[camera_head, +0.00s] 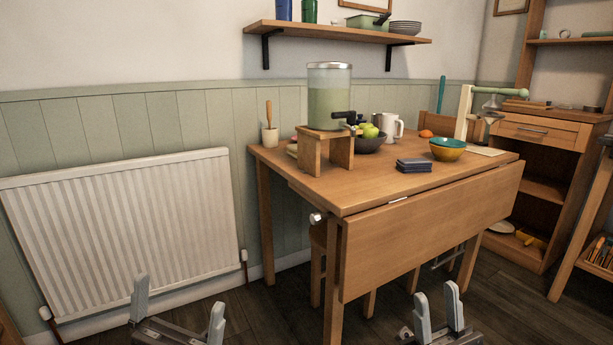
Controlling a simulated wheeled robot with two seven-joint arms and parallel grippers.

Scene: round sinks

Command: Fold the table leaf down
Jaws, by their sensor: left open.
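The wooden table (330,184) stands against the green panelled wall. Its leaf (430,228) hangs down from the table's front long edge, with a small metal hinge (398,200) at the joint. A pale knob (316,217) sticks out at the table's near left corner. My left gripper (177,311) is open and empty at the bottom left, in front of the radiator and well apart from the table. My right gripper (438,312) is open and empty at the bottom, in front of and below the leaf, not touching it.
The tabletop holds a drink dispenser (328,100) on a wooden stand, bowls, a white pitcher (390,126) and dark folded cloths (413,165). Stool legs show under the table. A radiator (125,225) is at left, a wooden cabinet (540,130) at right. Dark floor lies in front.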

